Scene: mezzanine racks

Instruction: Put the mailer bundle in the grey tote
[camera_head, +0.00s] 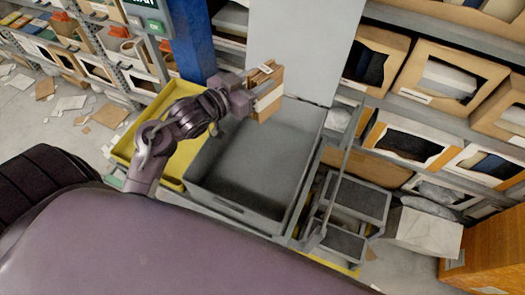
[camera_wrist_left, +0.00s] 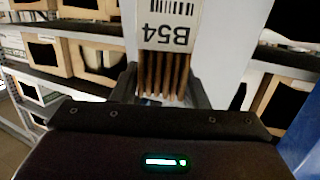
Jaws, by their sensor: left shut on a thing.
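The mailer bundle (camera_head: 266,92) is a brown stack with a white band, held above the far left part of the grey tote. In the left wrist view the bundle (camera_wrist_left: 165,65) shows its brown edges and a white label reading B54, upside down. My left gripper (camera_head: 250,92) is shut on it; in the left wrist view its fingers (camera_wrist_left: 162,88) stand on both sides of the bundle. The grey tote (camera_head: 235,207) is open, and the part of its inside that shows looks empty. My right gripper is not in view.
A yellow tray (camera_head: 122,152) lies left of the tote. A grey step stool (camera_head: 358,200) stands to the right. Racks with cardboard bins (camera_head: 440,80) line the right and back. A blue post (camera_head: 190,40) and a pale panel (camera_head: 300,50) rise behind the tote.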

